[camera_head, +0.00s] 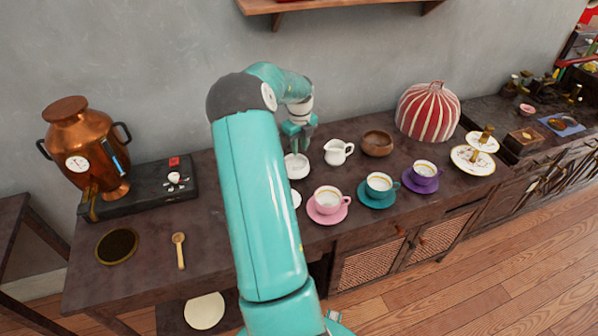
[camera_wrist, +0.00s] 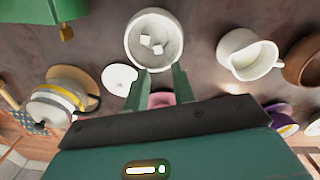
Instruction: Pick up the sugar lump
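Two white sugar lumps (camera_wrist: 152,46) lie in a round white bowl (camera_wrist: 130,38), seen in the wrist view. The bowl also shows in the head view (camera_head: 297,171), where the lumps are too small to make out. My gripper (camera_wrist: 159,72) is open, its two green fingers apart with nothing held between them. In the wrist view the fingertips are at the bowl's near edge, and the lumps lie beyond them. In the head view my gripper (camera_head: 297,141) hangs just above the bowl. Whether the fingers touch the rim I cannot tell.
A white jug (camera_head: 339,152) and a wooden bowl (camera_head: 377,143) stand right of the bowl. A pink cup (camera_head: 327,199), a teal saucer (camera_head: 376,202) and a purple cup (camera_head: 425,174) are in front. A copper urn (camera_head: 85,148) stands left.

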